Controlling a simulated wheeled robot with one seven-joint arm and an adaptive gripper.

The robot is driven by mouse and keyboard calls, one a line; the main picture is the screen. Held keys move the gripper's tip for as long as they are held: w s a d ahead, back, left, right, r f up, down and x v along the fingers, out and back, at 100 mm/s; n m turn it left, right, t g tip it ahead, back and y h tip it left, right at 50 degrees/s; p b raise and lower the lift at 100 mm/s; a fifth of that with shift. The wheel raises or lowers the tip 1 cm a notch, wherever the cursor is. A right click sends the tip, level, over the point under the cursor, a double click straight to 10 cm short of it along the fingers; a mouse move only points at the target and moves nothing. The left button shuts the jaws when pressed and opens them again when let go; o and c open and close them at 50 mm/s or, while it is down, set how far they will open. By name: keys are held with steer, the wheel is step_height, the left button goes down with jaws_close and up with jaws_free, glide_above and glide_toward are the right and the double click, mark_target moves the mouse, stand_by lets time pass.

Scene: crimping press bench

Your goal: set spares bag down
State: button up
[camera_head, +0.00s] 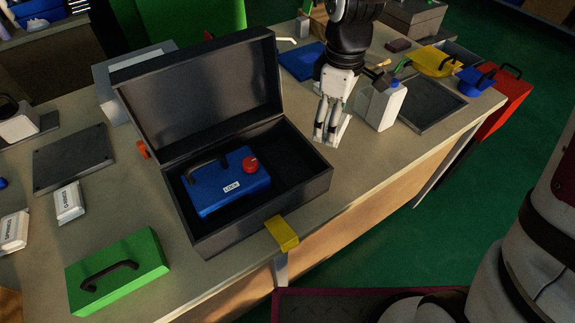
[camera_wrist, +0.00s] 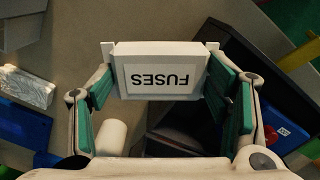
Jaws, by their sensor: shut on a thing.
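My gripper (camera_head: 330,122) is shut on a white packet labelled FUSES (camera_wrist: 160,76), which I take to be the spares bag. In the wrist view the packet is between the green-padded fingers (camera_wrist: 170,98), its label upside down. In the head view only a white edge of the packet (camera_head: 344,130) shows beside the fingers. My gripper points down over the bench, just right of the open black case (camera_head: 318,178). I cannot tell whether the packet touches the bench.
A blue lockout box (camera_head: 225,190) with a red knob lies in the case's left part; its right part is empty. A white jug (camera_head: 382,106) stands close right of my gripper, before a dark tray (camera_head: 432,104). Two white packets (camera_head: 68,203) and a green box (camera_head: 118,272) are at left.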

mark_target(287, 168)
steer(key=s+a+r+n, duration=0.1)
steer(key=s+a+n, duration=0.2)
steer(key=a+n, duration=0.75)
steer(key=shift+n, duration=0.65)
steer(key=f, duration=0.3)
steer(key=d+f, duration=0.1)
steer(key=f, duration=0.2)
steer(key=f+b, duration=0.1)
steer(key=f, duration=0.2)
steer(key=shift+s+d+f, duration=0.15)
steer(key=shift+s+f, duration=0.05)
steer(key=shift+f, duration=0.1)
steer(key=shift+f, duration=0.15)
steer(key=o, duration=1.2)
steer(key=shift+c, duration=0.2)
step_height(287, 168, up, 12)
steer(key=p, duration=0.2)
